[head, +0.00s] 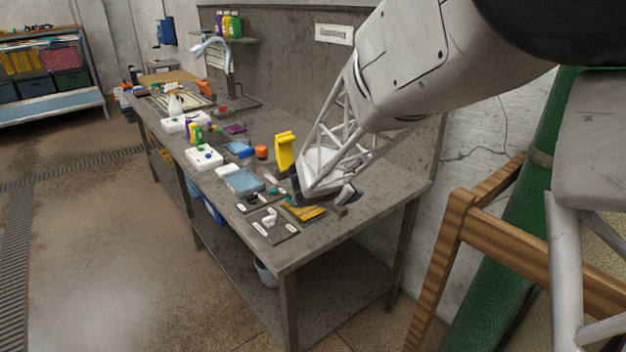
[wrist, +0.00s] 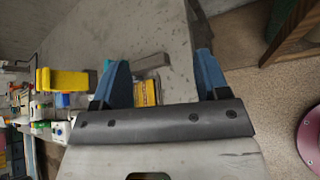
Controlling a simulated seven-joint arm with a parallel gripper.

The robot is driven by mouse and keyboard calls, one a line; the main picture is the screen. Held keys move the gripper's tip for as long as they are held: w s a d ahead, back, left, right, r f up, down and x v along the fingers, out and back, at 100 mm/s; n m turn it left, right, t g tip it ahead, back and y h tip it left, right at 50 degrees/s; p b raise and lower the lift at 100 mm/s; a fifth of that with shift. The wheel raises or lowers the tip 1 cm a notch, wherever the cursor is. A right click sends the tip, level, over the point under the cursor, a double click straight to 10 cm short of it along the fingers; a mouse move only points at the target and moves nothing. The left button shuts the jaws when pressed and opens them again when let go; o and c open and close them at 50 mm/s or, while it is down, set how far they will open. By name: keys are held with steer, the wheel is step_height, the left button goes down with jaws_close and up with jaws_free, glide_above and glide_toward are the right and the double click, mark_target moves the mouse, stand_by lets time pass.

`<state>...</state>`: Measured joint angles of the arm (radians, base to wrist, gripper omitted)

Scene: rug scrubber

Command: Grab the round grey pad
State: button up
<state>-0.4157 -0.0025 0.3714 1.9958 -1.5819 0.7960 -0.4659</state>
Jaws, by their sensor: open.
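I cannot make out a round grey pad for certain in either view. My gripper (head: 322,197) is over the near end of the grey workbench (head: 345,222) in the head view. In the wrist view its two blue fingers stand wide apart, and my gripper (wrist: 160,72) is open with nothing held. A yellow-and-brown block (wrist: 145,92) shows between and beyond the fingers, with a flat grey bar (wrist: 152,62) beside it. The same yellow block (head: 303,211) lies on the bench just below my gripper in the head view. My gripper and arm hide part of the bench there.
A yellow upright item (head: 284,151), a blue-topped tray (head: 243,182) and a dark board with white pieces (head: 271,225) stand close by. A wooden frame (head: 452,240) and green roll (head: 510,225) are at the right. A pink-rimmed round thing (wrist: 311,140) is at the wrist view's right edge.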

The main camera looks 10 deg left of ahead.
steer(key=w+a+f+n+t+y, duration=0.1)
steer(key=w+a+f+n, duration=0.1)
steer(key=a, duration=0.4)
steer(key=w+a+f+n+t+y, duration=0.1)
steer(key=w+a+f+n, duration=0.1)
steer(key=a+f+n, duration=0.2)
steer(key=w+a+f+n+t+y, duration=0.1)
steer(key=w+a+f+n+y, duration=0.1)
steer(key=a, duration=0.5)
steer(key=shift+w+a+f+n, duration=0.2)
steer(key=shift+f+n, duration=0.25)
steer(key=shift+f, duration=0.1)
steer(key=shift+w+a+f+n, duration=0.15)
steer(key=shift+w+f+n, duration=0.05)
steer(key=shift+f+n, duration=0.3)
steer(key=shift+x, duration=1.3)
steer(key=shift+w+d, duration=0.1)
steer(key=shift+x, duration=2.5)
steer(key=shift+r, duration=0.1)
steer(key=c, duration=1.1)
